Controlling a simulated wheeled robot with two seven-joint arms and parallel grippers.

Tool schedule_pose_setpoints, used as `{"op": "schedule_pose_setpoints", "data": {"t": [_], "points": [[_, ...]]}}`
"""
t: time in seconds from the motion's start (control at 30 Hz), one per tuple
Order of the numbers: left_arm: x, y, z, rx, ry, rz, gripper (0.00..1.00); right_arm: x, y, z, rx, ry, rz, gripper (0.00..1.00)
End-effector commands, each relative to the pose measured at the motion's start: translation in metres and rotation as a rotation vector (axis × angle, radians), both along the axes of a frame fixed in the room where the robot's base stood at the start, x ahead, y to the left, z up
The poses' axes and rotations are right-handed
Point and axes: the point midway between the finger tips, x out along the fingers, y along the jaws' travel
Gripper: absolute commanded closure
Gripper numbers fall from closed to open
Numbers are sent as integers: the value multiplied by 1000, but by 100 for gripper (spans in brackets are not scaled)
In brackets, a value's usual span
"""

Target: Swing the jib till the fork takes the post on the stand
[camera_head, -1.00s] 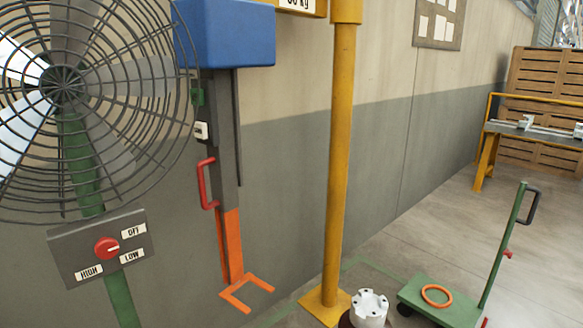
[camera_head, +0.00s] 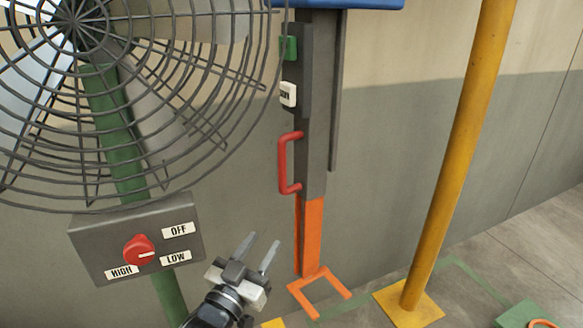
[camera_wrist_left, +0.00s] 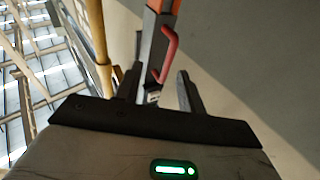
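The jib's grey hanging mast (camera_head: 316,110) comes down from a blue housing (camera_head: 345,3). It carries a red handle (camera_head: 285,163) on its left side and ends in an orange two-pronged fork (camera_head: 320,290) low down. My left gripper (camera_head: 263,240) is open and empty, below and left of the handle and apart from it. In the left wrist view, the red handle (camera_wrist_left: 170,52) shows beyond the open fingers (camera_wrist_left: 157,84), nearer the right one. The post and its stand are out of view. My right gripper is not in view.
A large caged fan (camera_head: 75,30) with a red-knob control box (camera_head: 180,225) stands close on the left, beside my left arm. A yellow pole (camera_head: 462,150) rises right of the fork. A green trolley (camera_head: 525,312) shows at the lower right. Floor between pole and trolley is clear.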

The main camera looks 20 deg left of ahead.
Motion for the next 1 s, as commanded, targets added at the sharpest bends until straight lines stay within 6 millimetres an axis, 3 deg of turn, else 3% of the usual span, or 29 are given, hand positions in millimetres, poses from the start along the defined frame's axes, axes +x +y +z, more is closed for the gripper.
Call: {"op": "schedule_pose_setpoints", "data": {"t": [0.1,0.2,0.37,0.8,1.0], "points": [[14,20,29,-2,-145,33,60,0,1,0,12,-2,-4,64],[20,27,41,-3,-189,43,60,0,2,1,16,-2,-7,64],[41,28,52,-3,-195,43,60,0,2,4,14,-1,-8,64],[128,30,87,-1,-190,42,60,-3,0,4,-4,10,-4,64],[153,31,96,-1,-187,42,60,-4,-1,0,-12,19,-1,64]]}}
